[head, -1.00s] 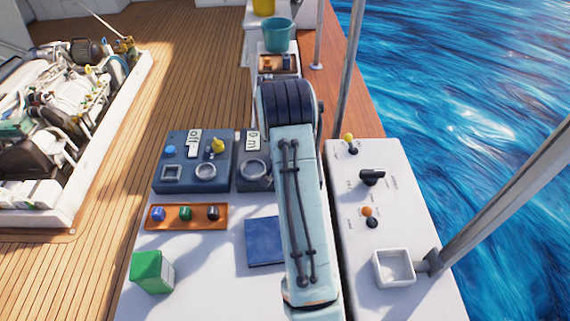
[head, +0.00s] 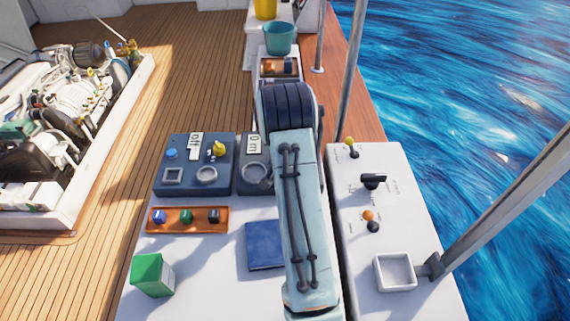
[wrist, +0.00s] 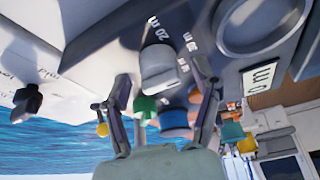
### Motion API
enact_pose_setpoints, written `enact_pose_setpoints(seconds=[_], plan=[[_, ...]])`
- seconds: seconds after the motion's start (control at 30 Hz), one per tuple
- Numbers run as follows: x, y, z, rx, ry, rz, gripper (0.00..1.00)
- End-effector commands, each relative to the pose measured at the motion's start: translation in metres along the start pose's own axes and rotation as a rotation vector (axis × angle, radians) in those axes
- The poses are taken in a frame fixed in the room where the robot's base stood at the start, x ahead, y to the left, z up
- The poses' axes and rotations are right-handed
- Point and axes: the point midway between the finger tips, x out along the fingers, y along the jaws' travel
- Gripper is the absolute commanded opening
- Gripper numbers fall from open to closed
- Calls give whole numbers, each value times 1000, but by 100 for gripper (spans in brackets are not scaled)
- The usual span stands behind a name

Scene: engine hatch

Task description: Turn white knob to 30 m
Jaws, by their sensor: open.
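The white knob (wrist: 158,66) shows in the wrist view, on a dark grey panel with printed marks around it, among them "20 m". My gripper (wrist: 164,76) is open, with one finger on each side of the knob in the picture. I cannot tell whether either finger touches it. In the head view my arm hides the knob and my gripper.
Left of my arm are a blue-grey control box (head: 194,182), an orange switch strip (head: 172,226), a blue book (head: 263,245) and a green box (head: 152,275). A white console (head: 390,225) with a black knob (head: 373,181) stands right, near a metal rail (head: 510,195).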

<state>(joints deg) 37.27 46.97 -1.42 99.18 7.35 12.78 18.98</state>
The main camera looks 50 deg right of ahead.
Motion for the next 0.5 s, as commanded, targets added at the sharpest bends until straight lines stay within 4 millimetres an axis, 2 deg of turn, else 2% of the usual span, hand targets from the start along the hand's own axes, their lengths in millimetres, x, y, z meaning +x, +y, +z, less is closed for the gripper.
enact_pose_setpoints(seconds=[0.17, 0.3, 0.5], plan=[[-29, 0, -1, 0, 4, -2, 63], [-63, -1, -1, 0, 5, -2, 63], [-101, 0, -1, 0, 5, -2, 63]])
